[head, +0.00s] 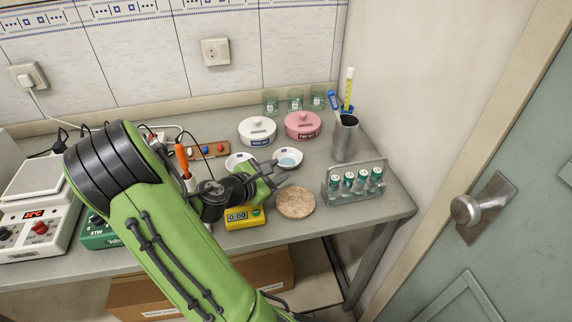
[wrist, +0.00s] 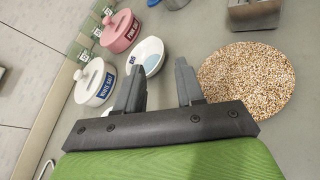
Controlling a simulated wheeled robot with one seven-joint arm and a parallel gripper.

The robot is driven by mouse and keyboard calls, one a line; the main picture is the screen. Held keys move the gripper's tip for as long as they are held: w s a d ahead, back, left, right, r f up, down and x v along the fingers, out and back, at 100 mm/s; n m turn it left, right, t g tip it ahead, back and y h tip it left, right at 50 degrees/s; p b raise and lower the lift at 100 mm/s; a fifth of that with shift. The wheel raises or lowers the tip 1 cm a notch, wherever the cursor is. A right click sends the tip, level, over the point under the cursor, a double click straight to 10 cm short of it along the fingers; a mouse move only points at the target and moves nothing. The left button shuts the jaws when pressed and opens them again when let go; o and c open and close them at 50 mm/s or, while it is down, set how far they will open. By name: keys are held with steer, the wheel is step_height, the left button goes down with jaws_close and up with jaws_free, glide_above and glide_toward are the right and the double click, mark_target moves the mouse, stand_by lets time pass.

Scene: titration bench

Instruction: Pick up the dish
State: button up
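Two shallow white dishes stand on the bench. The right dish (head: 288,153) holds a pale blue content and also shows in the wrist view (wrist: 153,47), beyond my fingertips and partly behind the left finger. The left dish (head: 236,158) is partly hidden by my arm in the head view. In the wrist view only a white sliver shows behind my left finger, and I cannot tell if it is that dish. My gripper (head: 279,174) is just in front of the right dish. In the wrist view its fingers (wrist: 160,68) are apart with nothing between them.
White (head: 257,131) and pink (head: 303,125) lidded pots stand behind the dishes. A round cork mat (head: 296,202) lies right of my gripper, a yellow timer (head: 243,217) below it. A vial rack (head: 355,183) and metal beaker (head: 345,138) stand at right, near the wall.

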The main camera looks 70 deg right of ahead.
mark_target(299, 162)
steer(key=x, duration=0.3)
steer(key=shift+s+d+f, duration=0.1)
steer(key=shift+d+f, duration=0.05)
steer(key=shift+d, duration=0.2)
steer(key=b+x, duration=0.2)
steer(key=x, duration=0.3)
jaws_close()
